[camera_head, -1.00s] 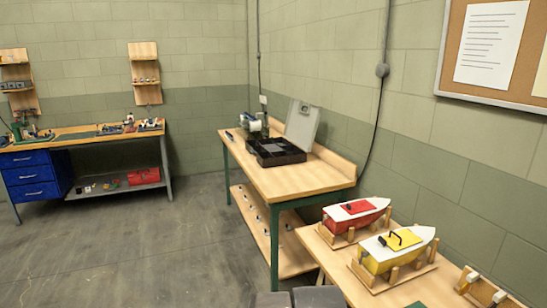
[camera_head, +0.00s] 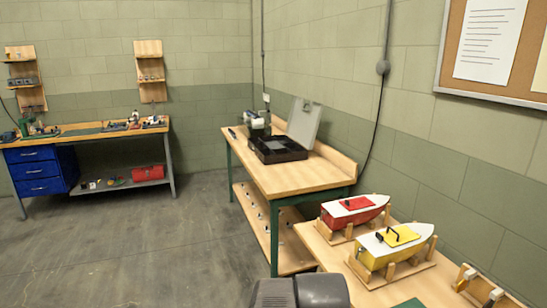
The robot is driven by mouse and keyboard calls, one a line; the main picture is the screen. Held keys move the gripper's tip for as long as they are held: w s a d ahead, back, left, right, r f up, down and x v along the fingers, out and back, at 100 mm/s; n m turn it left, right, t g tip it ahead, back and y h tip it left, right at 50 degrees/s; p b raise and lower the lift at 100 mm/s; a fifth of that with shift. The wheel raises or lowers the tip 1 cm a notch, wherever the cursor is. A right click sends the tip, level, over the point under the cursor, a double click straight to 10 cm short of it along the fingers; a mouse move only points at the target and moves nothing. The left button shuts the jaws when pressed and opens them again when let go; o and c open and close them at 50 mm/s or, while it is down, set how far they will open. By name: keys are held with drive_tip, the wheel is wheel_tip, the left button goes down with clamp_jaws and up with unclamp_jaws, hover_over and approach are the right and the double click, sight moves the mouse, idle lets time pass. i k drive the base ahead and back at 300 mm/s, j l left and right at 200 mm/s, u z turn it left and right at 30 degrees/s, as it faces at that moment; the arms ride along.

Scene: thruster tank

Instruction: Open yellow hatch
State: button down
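The yellow hatch (camera_head: 398,236) lies flat on the white deck of a yellow-hulled model boat (camera_head: 381,260) at the lower right. A black handle stands up on the hatch. The hatch looks closed. The boat rests in a wooden cradle (camera_head: 413,268) on a light wooden bench. A dark grey rounded shape, part of my own body, shows at the bottom edge. My gripper is not in view.
A red boat (camera_head: 355,212) with a red hatch stands just behind the yellow one. An empty wooden cradle (camera_head: 481,288) is to the right. A green-legged table (camera_head: 275,180) holds an open black case (camera_head: 277,150). Grey floor (camera_head: 130,245) at left is clear.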

sight(394, 237)
drive_tip(key=j, duration=0.1)
drive_tip(key=i+l, duration=0.35)
drive_tip(key=i+l+z, duration=0.1)
drive_tip(key=i+l, duration=0.2)
drive_tip(key=i, duration=0.15)
